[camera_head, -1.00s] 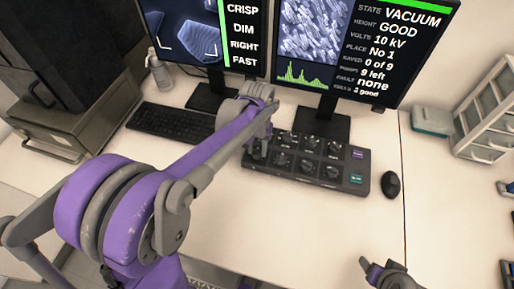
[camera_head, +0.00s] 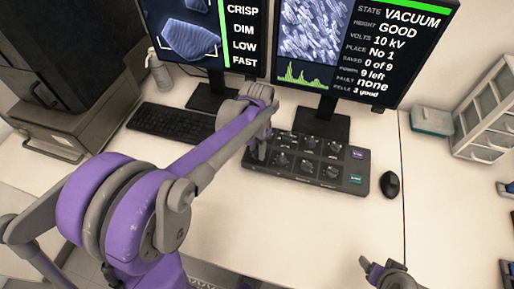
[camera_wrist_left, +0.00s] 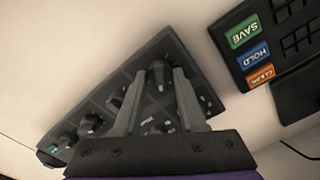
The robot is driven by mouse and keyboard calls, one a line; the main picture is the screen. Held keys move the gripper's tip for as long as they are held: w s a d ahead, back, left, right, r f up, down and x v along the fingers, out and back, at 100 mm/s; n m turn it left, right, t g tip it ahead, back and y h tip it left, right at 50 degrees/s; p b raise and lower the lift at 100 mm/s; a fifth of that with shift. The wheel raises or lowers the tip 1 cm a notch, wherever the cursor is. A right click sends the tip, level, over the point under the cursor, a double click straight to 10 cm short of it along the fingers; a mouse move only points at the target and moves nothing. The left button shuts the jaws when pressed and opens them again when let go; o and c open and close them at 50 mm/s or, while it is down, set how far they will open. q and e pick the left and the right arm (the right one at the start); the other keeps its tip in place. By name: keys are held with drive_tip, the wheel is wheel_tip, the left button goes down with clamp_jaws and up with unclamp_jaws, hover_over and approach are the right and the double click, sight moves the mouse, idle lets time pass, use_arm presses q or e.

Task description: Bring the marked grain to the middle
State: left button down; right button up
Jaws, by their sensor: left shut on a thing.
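The left monitor (camera_head: 228,50) shows a pale blue grain (camera_head: 188,40) on a dark ground, between white corner marks, with the words CRISP, DIM, LOW and FAST. The top of the picture is cut off by the frame. The dark control panel (camera_head: 300,178) lies below the monitors and carries several black knobs. My left gripper (camera_head: 258,150) reaches its left end. In the left wrist view, its fingers are shut on a black knob (camera_wrist_left: 158,76). My right gripper (camera_head: 385,275) shows only partly at the bottom edge, away from the panel; its jaw state is unclear.
The right monitor (camera_head: 365,45) reads VACUUM, GOOD and 10 kV. A keyboard (camera_head: 170,121) lies left of the panel and a mouse (camera_head: 390,185) right of it. The desk in front of the panel is clear. SAVE, HOLD and CLEAN keys (camera_wrist_left: 252,52) show in the left wrist view.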

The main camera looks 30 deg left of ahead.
sight(257, 151)
use_arm(q)
drive_tip(key=shift+m, duration=1)
drive_tip(key=shift+c, duration=2.4)
unclamp_jaws()
drive_tip(key=shift+r, duration=0.1)
wheel_tip(257, 151, up, 11)
drive_tip(key=p, duration=0.1)
drive_tip(key=shift+f, duration=0.2)
